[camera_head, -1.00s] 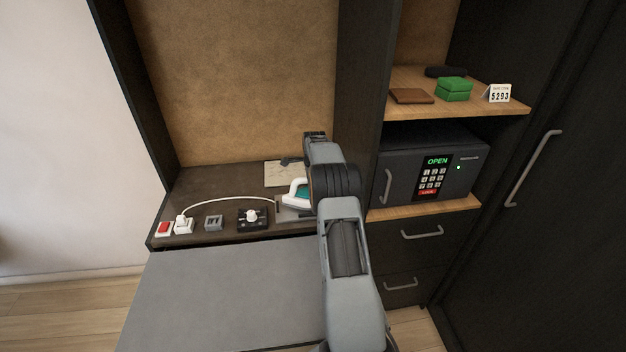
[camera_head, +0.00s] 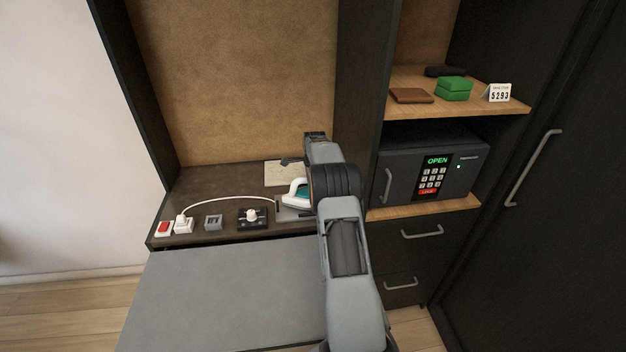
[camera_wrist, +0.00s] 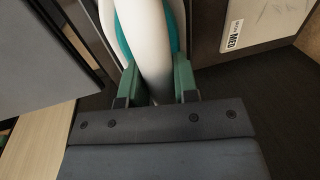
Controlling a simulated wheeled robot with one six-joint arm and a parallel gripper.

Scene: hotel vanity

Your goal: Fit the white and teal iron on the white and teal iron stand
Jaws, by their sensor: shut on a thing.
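The white and teal iron (camera_head: 296,193) is at the right end of the dark vanity top, partly hidden behind my arm in the head view. In the wrist view the iron's white handle (camera_wrist: 152,50) runs between the two green fingers of my gripper (camera_wrist: 156,82), with teal body showing on both sides. My gripper is shut on the handle. In the head view the gripper is hidden by my arm. A grey flat piece (camera_head: 283,213) shows beside the iron, perhaps part of the stand. I cannot tell whether the iron is seated on the stand.
A white cord runs from a plug (camera_head: 183,225) toward the iron. A red switch (camera_head: 164,228), a grey socket (camera_head: 213,222) and a black dial box (camera_head: 252,218) line the front edge. A card (camera_head: 283,172) lies behind. The safe (camera_head: 420,165) stands right of the divider.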

